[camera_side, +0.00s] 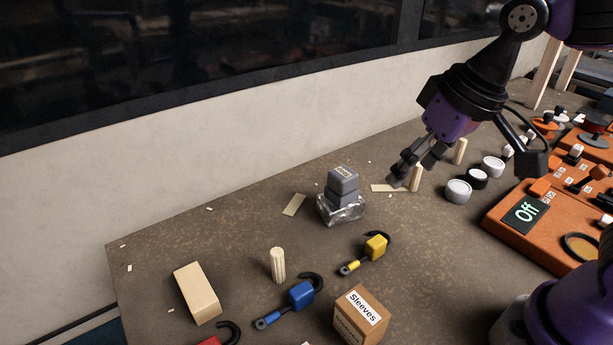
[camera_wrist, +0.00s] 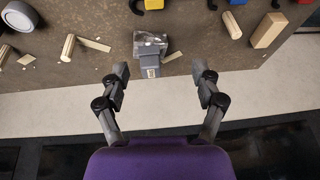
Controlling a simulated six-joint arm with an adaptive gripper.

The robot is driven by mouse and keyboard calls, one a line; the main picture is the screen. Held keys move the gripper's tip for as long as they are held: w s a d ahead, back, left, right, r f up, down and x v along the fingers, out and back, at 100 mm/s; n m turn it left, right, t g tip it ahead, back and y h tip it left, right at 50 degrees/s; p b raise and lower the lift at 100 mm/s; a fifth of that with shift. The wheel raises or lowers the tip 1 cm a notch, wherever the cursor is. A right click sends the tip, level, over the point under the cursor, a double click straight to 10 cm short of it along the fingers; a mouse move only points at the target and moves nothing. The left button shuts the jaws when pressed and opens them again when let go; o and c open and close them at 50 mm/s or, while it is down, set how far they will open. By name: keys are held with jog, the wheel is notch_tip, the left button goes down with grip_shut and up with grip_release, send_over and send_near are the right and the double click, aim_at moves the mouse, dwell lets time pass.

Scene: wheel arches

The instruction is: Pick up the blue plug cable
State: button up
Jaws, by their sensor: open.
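The blue plug cable (camera_side: 302,293) lies on the table in the front middle of the side view, with a blue block-shaped body, a short blue-tipped end and a dark curled cable. In the wrist view its blue body (camera_wrist: 232,25) shows at the upper right, partly cut off by the top edge. My gripper (camera_side: 406,178) is above the back of the table, well behind and to the right of the cable. In the wrist view my gripper (camera_wrist: 161,73) has its fingers spread apart with nothing held between them.
A yellow plug cable (camera_side: 376,246), a Sleeves box (camera_side: 360,314), a dowel (camera_side: 278,265) and a wooden block (camera_side: 197,293) surround the blue one. An orange console (camera_side: 540,215) is at right.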

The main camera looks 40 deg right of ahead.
jog(key=w+a+f+g, duration=0.2)
jog(key=w+a, duration=0.1)
jog(key=a, duration=0.5)
jog(key=g, duration=0.2)
send_over(301, 289)
jog(key=shift+h, duration=0.4)
jog(key=f, duration=0.9)
jog(key=shift+s+a+f, duration=0.1)
jog(key=shift+s, duration=0.1)
jog(key=f, duration=0.5)
jog(key=shift+w+f, duration=0.2)
jog(key=shift+f, duration=0.1)
jog(key=c, duration=1)
